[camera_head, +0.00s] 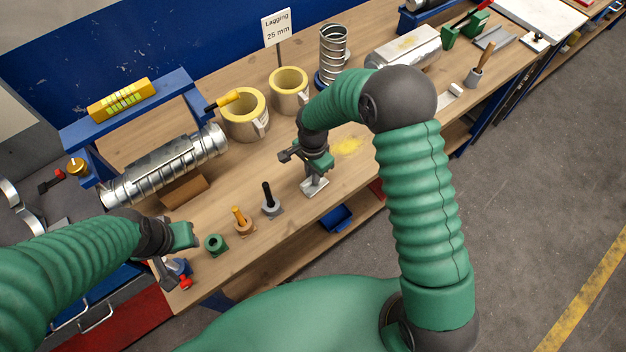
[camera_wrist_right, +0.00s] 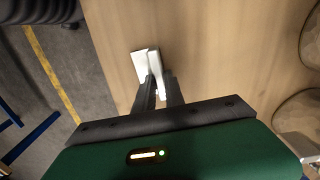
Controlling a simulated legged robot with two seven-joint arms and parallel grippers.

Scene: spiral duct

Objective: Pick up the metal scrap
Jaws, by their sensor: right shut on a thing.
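The metal scrap (camera_head: 314,187) is a small, light grey bent piece at the middle of the wooden workbench. My right gripper (camera_head: 313,175) points down over it and is shut on it. In the right wrist view the scrap (camera_wrist_right: 148,63) shows as a pale bent piece at the tips of the right gripper's fingers (camera_wrist_right: 158,88). I cannot tell whether it still touches the bench. My left gripper (camera_head: 166,268) is low at the left, near the bench's front corner; its fingers are too small and partly hidden to judge.
Several small upright tools, including an orange-handled one (camera_head: 241,222) and a black-handled one (camera_head: 269,200), stand left of my right gripper. A spiral duct (camera_head: 165,168) lies at the left. Yellow-lined rings (camera_head: 290,90) stand behind. Yellow powder (camera_head: 347,146) lies on bare wood nearby.

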